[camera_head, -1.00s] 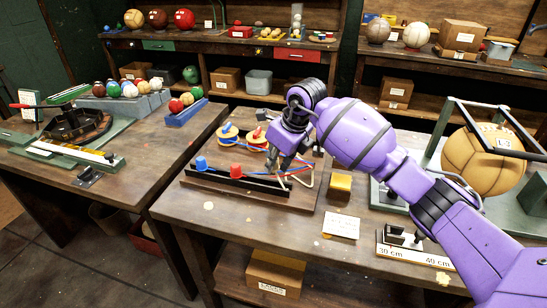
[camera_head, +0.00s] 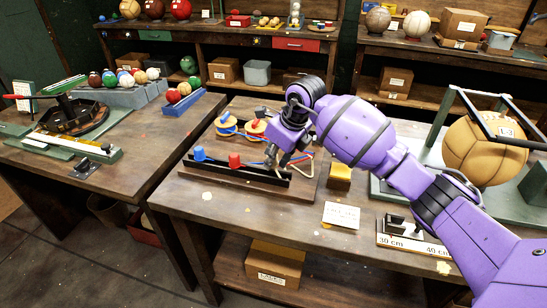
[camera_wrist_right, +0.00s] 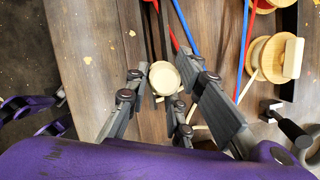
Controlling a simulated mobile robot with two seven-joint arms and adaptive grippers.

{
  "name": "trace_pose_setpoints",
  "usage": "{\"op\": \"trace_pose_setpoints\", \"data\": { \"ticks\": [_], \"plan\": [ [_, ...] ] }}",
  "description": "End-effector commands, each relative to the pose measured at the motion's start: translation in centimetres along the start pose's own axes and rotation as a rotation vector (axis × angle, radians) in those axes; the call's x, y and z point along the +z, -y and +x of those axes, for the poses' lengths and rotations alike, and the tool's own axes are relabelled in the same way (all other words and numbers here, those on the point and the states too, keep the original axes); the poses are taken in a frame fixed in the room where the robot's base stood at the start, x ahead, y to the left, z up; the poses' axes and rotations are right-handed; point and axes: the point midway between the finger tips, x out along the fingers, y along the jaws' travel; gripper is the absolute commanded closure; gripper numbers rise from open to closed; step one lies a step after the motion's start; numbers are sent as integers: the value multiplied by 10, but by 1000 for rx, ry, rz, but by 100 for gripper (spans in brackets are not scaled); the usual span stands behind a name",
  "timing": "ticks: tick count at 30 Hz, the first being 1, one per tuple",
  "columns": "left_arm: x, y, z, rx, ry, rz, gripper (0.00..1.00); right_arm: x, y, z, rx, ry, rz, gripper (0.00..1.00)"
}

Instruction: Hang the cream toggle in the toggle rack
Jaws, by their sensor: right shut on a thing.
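The toggle rack (camera_head: 223,170) is a long dark rail on a wooden board on the near bench. A blue toggle (camera_head: 199,153) and a red toggle (camera_head: 234,160) sit in it, left and middle. My right gripper (camera_head: 271,160) is over the right part of the rack. In the wrist view my right gripper (camera_wrist_right: 166,98) is shut on the round cream toggle (camera_wrist_right: 164,77), seen end-on between the fingers. The dark rail shows just beyond it; whether the toggle touches the rail I cannot tell.
Wooden spools (camera_head: 226,125) with blue and red cords stand behind the rack. A large leather ball (camera_head: 484,153) in a stand is farther right.

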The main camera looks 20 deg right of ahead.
Motion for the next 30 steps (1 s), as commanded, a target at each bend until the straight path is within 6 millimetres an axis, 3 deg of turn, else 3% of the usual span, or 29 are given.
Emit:
{"op": "trace_pose_setpoints", "data": {
  "ticks": [30],
  "plan": [
    [5,0,1,1,8,0,60,-4,0,9,1,-1,0,100]
  ]
}}
